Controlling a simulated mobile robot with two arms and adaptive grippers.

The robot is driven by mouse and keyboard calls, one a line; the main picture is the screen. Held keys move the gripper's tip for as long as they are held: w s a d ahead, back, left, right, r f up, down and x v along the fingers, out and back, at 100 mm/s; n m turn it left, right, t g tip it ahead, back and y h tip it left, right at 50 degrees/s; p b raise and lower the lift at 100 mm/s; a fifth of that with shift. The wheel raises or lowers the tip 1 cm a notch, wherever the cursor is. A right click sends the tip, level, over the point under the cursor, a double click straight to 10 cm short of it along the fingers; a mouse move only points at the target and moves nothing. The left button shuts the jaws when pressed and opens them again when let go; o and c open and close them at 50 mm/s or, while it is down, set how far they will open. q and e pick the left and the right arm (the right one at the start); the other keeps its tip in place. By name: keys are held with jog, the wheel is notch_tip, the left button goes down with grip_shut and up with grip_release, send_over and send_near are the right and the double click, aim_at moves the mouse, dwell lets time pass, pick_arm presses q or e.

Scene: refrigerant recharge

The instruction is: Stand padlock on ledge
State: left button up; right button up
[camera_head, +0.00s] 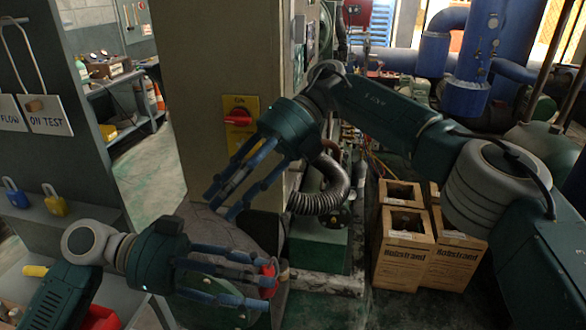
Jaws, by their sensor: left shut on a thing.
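My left gripper (262,287), on the arm from the lower left, is shut on a small red object, which looks like a red padlock (268,273). Its fingers hide most of it. The ledge (95,212) is on the dark panel at the left. A blue padlock (16,195) and a yellow padlock (55,202) stand on it, with bare room right of the yellow one. The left fingertips are well to the right of the ledge and lower in the picture. My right gripper (228,197) is open, its fingers apart and empty, in front of the grey cabinet.
The cabinet (200,60) has a red rotary switch (238,117) on a yellow plate. White tags (45,117) hang above the ledge. A red bin (102,318) is at the lower left. Cardboard boxes (405,240) stand on the floor at the right, near a corrugated hose (325,200).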

jog(key=s+d+r+t+h, duration=0.25)
jog(key=d+r+h, duration=0.35)
jog(key=d, duration=0.5)
jog(key=shift+g, duration=0.35)
jog(key=x, duration=1.1)
jog(key=shift+s+a+f, duration=0.2)
jog(key=shift+s+a, duration=0.05)
jog(key=shift+s, duration=0.05)
grip_shut()
pick_arm(q)
jog(key=o, duration=1.1)
